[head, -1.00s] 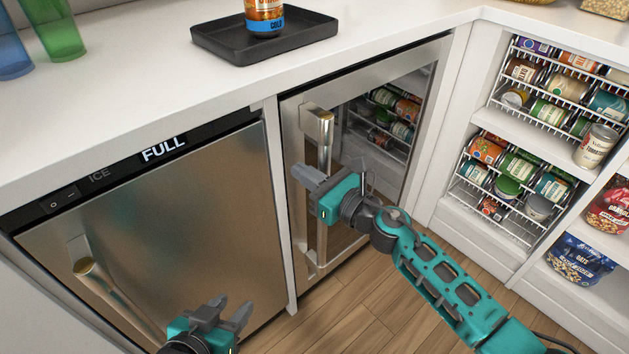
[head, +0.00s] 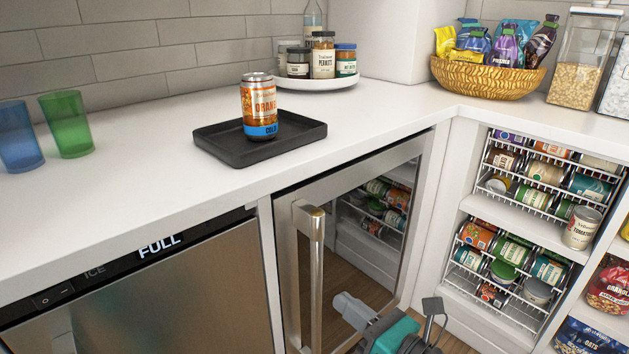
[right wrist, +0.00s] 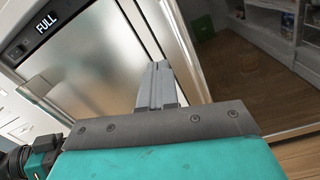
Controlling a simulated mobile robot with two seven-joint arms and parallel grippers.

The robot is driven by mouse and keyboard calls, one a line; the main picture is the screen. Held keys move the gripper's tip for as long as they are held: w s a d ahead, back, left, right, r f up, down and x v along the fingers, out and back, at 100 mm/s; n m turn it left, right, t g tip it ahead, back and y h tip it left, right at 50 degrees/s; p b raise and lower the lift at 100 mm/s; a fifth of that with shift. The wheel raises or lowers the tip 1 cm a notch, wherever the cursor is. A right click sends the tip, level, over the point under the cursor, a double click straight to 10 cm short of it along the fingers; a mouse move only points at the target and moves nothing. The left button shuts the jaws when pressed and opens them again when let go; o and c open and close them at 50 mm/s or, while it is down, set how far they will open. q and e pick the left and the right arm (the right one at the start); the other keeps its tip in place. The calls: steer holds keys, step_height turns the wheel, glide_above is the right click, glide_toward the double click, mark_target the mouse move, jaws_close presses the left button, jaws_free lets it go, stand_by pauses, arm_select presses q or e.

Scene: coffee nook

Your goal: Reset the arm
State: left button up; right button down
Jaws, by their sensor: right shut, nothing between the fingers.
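My right gripper (head: 352,308) is at the bottom of the head view, in front of the glass-door fridge (head: 335,220) and just right of its vertical handle (head: 315,270). Its fingers are shut and empty, apart from the handle. In the right wrist view the closed grey fingers (right wrist: 156,84) point up past the teal gripper body, with the ice maker's steel front (right wrist: 95,75) behind them to the left. My left gripper is out of the head view.
An orange can (head: 259,107) stands on a black tray (head: 210,152) on the white counter (head: 130,160). Blue (head: 18,137) and green (head: 66,124) cups stand at left. Jars sit on a round white tray (head: 343,83). Shelves of cans (head: 535,190) are at right.

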steer(key=s+d+f+n+g+h, duration=0.1)
steer(key=s+d+f+n+h, duration=0.25)
steer(key=n, duration=0.85)
steer(key=s+d+f+n+g+h, duration=0.1)
steer(key=s+d+f+n+h, duration=0.25)
steer(key=n, duration=0.75)
steer(key=s+d+f+n+h, duration=0.15)
steer(key=s+f+n, duration=0.35)
steer(key=n, duration=0.7)
arm_select(q)
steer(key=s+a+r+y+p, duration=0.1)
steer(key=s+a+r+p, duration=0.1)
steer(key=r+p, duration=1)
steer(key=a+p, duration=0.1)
steer(key=p, duration=0.5)
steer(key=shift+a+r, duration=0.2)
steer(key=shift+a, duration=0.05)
arm_select(e)
steer(key=s+d+r+m+h, duration=0.1)
steer(key=s+d+r+h, duration=0.1)
steer(key=r, duration=1.1)
steer(key=shift+s+d+r+g, duration=0.2)
steer(key=shift+s+g, duration=0.2)
steer(key=shift+s, duration=0.35)
